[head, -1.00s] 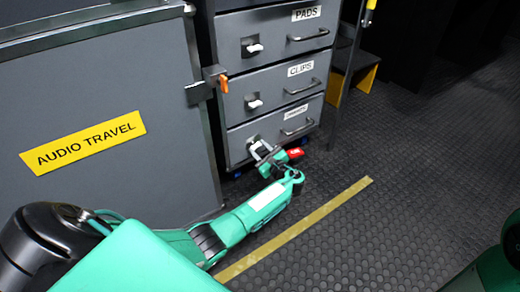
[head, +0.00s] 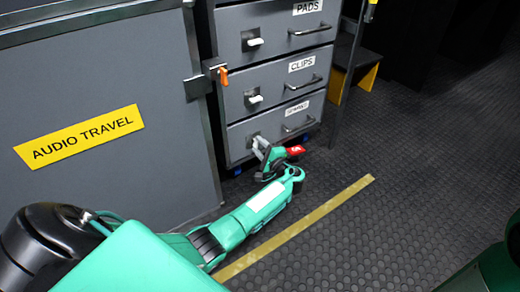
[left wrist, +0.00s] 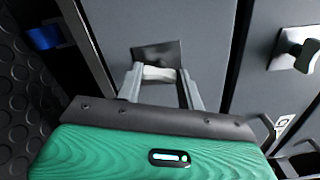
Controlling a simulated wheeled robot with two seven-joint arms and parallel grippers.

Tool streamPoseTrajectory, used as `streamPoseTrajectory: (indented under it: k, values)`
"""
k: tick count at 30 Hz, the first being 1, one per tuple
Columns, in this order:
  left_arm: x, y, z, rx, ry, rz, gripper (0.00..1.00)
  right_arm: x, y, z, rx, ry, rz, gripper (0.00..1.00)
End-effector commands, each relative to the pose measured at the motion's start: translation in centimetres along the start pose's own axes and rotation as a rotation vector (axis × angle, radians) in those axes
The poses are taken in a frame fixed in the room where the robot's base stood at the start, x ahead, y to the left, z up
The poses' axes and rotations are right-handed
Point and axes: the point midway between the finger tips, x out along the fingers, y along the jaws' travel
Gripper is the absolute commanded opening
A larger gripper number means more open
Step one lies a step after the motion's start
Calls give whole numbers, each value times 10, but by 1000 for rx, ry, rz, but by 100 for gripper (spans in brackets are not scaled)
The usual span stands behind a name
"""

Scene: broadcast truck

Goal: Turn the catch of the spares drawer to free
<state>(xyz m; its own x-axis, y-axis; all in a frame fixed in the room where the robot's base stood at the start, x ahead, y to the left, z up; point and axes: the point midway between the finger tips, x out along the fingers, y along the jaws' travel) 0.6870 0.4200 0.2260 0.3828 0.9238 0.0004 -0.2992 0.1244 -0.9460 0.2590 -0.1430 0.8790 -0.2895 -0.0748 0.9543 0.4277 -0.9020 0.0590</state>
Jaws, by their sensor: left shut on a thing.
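The spares drawer (head: 271,124) is the bottom one of the grey stack and looks closed; its small label is hard to read. Its white catch (left wrist: 158,73) sits on a dark square plate at the drawer's left. My left gripper (head: 262,146) is at this catch, and in the left wrist view its two grey fingers (left wrist: 161,84) lie on either side of the catch, shut on it. The fingers partly hide the catch in the head view. My right gripper is not in view.
The clips drawer (head: 273,89) and pads drawer (head: 275,37) above have similar white catches and bar handles. An orange latch (head: 223,76) sits beside the stack, next to the audio travel case (head: 100,90). The dark studded floor (head: 400,200) is clear around a yellow strip (head: 300,225).

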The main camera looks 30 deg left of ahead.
Motion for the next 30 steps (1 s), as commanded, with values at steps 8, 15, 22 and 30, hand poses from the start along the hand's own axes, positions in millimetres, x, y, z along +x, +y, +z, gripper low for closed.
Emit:
streamPoseTrajectory:
  k: [8,15,22,30]
  values:
    - [0,3,0,-152,-1,1,15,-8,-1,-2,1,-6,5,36]
    - [0,2,0,-212,-1,2,15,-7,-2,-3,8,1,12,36]
    - [0,2,0,-226,-2,2,15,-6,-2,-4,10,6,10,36]
    - [0,2,0,-224,-2,2,42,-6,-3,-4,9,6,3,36]
